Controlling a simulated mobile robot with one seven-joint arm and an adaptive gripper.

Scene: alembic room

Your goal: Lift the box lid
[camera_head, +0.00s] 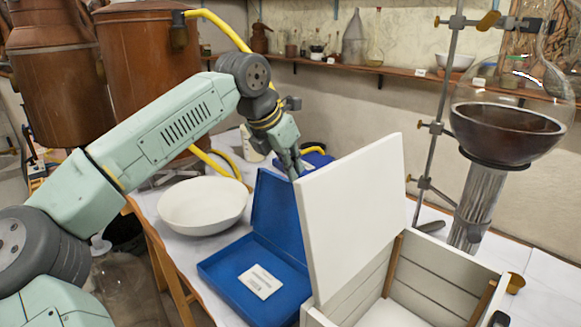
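A white wooden box (440,262) stands open at the lower right, its plank-lined inside showing. Its white lid (352,212) is raised, standing steeply and leaning a little to the left. A flat blue box (228,281) lies open to its left, with its blue lid (278,212) standing up and a white label card inside. My gripper (293,168) points down at the top left edge of the white lid, near the top of the blue lid. Its fingertips are partly hidden, so I cannot tell whether they are apart or touch either lid.
A white bowl (203,206) sits on the table left of the blue box. A metal stand (438,130) and a round glass flask (512,110) on a ribbed column are at the right. Copper vessels (150,75) stand behind my arm.

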